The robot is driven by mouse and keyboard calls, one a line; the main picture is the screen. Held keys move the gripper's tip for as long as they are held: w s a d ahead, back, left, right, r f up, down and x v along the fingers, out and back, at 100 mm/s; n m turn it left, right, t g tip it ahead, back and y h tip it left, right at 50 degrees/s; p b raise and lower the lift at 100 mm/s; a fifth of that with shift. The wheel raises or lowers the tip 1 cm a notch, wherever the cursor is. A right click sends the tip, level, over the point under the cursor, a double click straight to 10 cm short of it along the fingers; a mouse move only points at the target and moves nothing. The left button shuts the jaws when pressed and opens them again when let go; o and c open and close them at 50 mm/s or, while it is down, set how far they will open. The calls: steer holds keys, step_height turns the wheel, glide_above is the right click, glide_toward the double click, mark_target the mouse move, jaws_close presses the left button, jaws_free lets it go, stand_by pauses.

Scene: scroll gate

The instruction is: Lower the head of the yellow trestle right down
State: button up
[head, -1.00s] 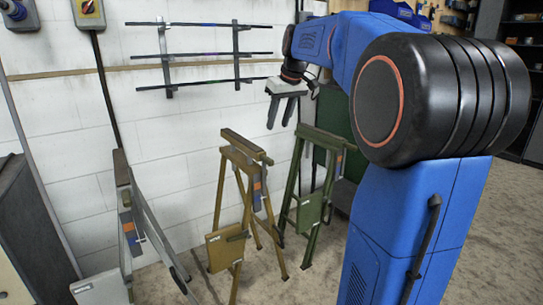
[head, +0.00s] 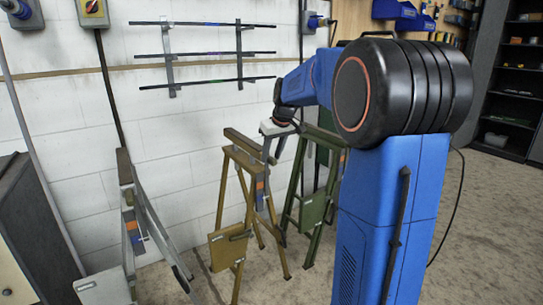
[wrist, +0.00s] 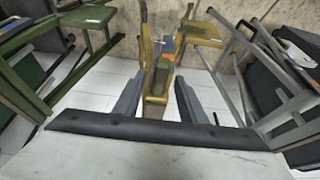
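The yellow trestle (head: 240,145) stands between the grey trestle (head: 126,170) and the green trestle (head: 322,138) in the head view. Its head bar is up on splayed legs, with a small panel low on its frame. My gripper (head: 270,158) is at the right end of its head. In the wrist view my gripper (wrist: 158,82) has its fingers apart, and the end of the yellow trestle (wrist: 157,88) shows between them. I cannot tell whether either finger touches it. The arm and gripper hide part of the green trestle in the head view.
In the wrist view the green trestle (wrist: 85,20) is on the left and the grey trestle (wrist: 245,65) on the right. A white block wall (head: 160,100) with a rod rack (head: 240,55) stands behind. A dark cabinet (head: 30,220) is at the left. Floor at the right is clear.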

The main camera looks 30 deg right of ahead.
steer(key=shift+w+f, duration=0.1)
steer(key=shift+f, duration=0.15)
jaws_close()
steer(key=shift+f, duration=2.75)
jaws_free()
steer(key=shift+r, duration=0.1)
